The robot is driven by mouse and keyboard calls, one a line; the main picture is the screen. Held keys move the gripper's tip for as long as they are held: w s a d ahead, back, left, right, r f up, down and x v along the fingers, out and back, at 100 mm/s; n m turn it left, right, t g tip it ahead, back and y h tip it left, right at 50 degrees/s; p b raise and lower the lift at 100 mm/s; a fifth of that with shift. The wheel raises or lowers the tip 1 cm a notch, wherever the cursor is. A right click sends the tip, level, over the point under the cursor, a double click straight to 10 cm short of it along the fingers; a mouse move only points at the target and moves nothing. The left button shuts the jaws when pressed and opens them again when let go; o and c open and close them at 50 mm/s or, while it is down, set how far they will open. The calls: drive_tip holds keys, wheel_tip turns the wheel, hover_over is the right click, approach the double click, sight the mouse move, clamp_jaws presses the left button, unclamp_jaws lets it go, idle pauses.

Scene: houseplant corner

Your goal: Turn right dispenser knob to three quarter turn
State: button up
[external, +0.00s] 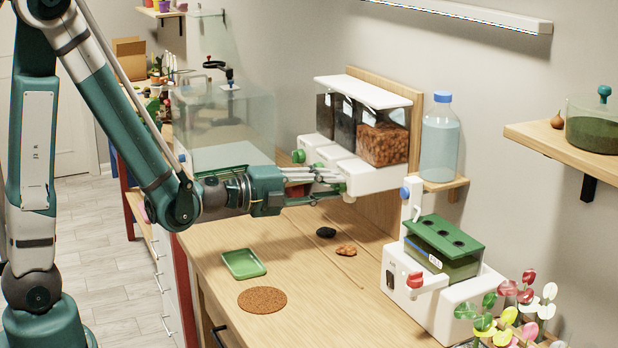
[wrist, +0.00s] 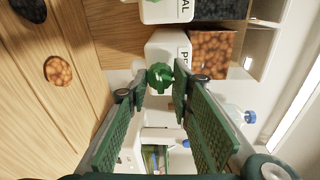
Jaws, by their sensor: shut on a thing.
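The dispenser (external: 366,178) is a white unit with several clear bins on a wooden backboard; the right bin (external: 383,143) holds orange-brown pebbles, which also show in the wrist view (wrist: 213,52). The green right knob (wrist: 159,76) sits on the front of the white housing (wrist: 167,47) with a partly hidden label. My gripper (external: 338,183) reaches the dispenser's front from the left. In the wrist view its fingertips (wrist: 156,90) are on either side of the right knob, closed on it. The fingers mostly hide this knob in the external view. Its turn angle cannot be read.
Another green knob (external: 298,156) is at the dispenser's left end. Below lie a dark pile (external: 326,232) and an orange pebble pile (external: 346,250). A green tray (external: 244,263) and cork mat (external: 262,299) lie nearer. A white device (external: 437,290) stands right; a water bottle (external: 440,140) is beside the dispenser.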

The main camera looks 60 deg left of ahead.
idle(0.4)
drive_tip(key=o, duration=0.9)
drive_tip(key=shift+s, duration=0.15)
drive_tip(key=shift+s+a+r, duration=0.15)
drive_tip(key=shift+s, duration=1.8)
drive_tip(key=shift+s+a+r, duration=0.2)
drive_tip(key=shift+s, duration=1.75)
drive_tip(key=shift+s+a+r, duration=0.15)
drive_tip(key=shift+s, duration=1.8)
